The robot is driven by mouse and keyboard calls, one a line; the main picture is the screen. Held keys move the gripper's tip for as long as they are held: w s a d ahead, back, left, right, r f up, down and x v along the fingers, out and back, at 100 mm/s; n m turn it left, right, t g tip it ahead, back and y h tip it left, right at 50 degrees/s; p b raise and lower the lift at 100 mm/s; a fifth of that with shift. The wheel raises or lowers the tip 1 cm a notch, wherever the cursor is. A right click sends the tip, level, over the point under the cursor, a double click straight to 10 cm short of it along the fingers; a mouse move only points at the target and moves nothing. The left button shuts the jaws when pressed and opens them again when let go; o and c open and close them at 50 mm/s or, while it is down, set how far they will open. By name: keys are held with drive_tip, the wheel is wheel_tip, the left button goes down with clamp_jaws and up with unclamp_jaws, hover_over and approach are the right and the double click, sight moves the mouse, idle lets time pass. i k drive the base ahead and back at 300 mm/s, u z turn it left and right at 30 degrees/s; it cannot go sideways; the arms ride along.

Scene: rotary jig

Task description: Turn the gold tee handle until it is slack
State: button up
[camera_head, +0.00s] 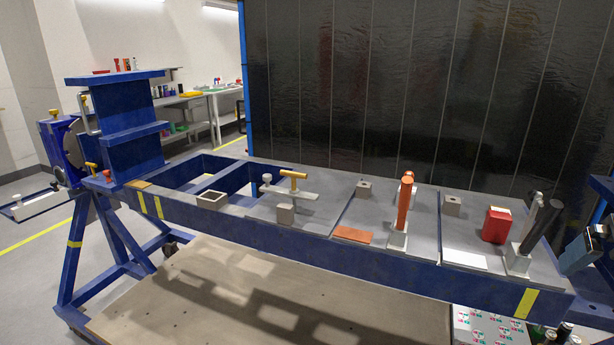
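The gold tee handle (293,174) stands near the middle of the long blue jig table. Its gold crossbar lies roughly level on top of a short upright stem. The stem meets a flat light-grey clamp bar (305,194), beside a smaller pale knob (267,178) to the left. A small grey block (286,214) sits just in front of the bar. I cannot tell how tight the handle is. I do not see my gripper in this view, and nothing touches the handle.
An orange upright handle (404,203), a red box (496,225) and a black-handled clamp (540,227) stand to the right on the blue jig table (300,240). A blue stepped post (130,130) rises at the left end. A dark panel (400,90) stands behind.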

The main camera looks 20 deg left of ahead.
sight(293, 175)
drive_tip(key=z, duration=0.05)
drive_tip(key=k, duration=0.45)
drive_tip(key=z, duration=1.3)
drive_tip(key=k, duration=1.05)
drive_tip(key=u, duration=1.75)
drive_tip(key=i, duration=0.8)
drive_tip(key=u, duration=0.05)
